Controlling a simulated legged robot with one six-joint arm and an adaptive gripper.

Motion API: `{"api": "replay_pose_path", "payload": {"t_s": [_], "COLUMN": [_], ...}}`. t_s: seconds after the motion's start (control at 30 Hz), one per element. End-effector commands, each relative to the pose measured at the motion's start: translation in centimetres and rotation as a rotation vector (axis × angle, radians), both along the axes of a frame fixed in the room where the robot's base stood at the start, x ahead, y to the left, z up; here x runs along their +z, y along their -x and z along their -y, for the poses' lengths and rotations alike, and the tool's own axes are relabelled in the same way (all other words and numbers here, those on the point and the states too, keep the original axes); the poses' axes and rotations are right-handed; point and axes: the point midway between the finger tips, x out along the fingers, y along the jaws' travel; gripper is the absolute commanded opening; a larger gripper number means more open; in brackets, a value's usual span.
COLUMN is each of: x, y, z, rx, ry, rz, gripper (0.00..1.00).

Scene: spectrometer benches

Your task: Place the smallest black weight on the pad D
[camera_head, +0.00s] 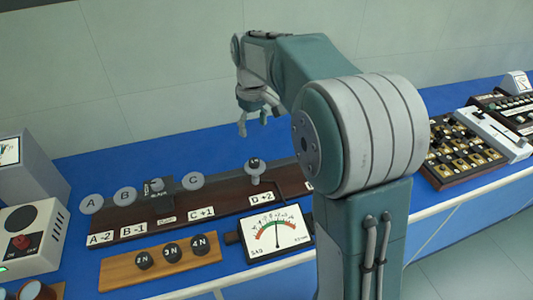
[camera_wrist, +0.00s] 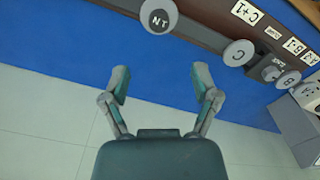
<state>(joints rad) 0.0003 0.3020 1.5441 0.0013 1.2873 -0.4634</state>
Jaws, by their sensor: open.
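A small black weight (camera_head: 253,163), marked 1N, sits on the round grey pad D (camera_head: 255,180) above the D+2 label. In the wrist view the weight (camera_wrist: 158,17) shows at the top edge, on the grey disc. My gripper (camera_head: 257,118) is open and empty, above and behind pad D. The black weights 2N (camera_head: 144,259), 3N (camera_head: 173,253) and 4N (camera_head: 200,244) stand in the wooden holder (camera_head: 118,273).
Grey pads A (camera_head: 92,204), B (camera_head: 125,196) and C (camera_head: 193,181) are empty along the dark beam (camera_head: 225,203). A dial meter (camera_head: 276,234) stands in front, needle near the middle. A speaker box (camera_head: 27,238) is at left and a switch panel (camera_head: 462,150) at right.

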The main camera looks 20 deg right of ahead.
Motion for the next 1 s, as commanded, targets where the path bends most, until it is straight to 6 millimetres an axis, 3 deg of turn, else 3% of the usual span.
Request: {"api": "replay_pose_path", "payload": {"t_s": [0.2,0.5,0.73,1.0], "x": [2.6,4.7,5.2,4.4], "y": [4.0,10.3,15.2,20.8], "z": [0.0,0.0,0.0,0.0], "rx": [-0.064,-0.168,-0.247,-0.338], "ry": [-0.002,-0.016,-0.033,-0.063], "rz": [0.073,0.18,0.262,0.359], "gripper": [0.79,0.79,0.79,0.79]}}
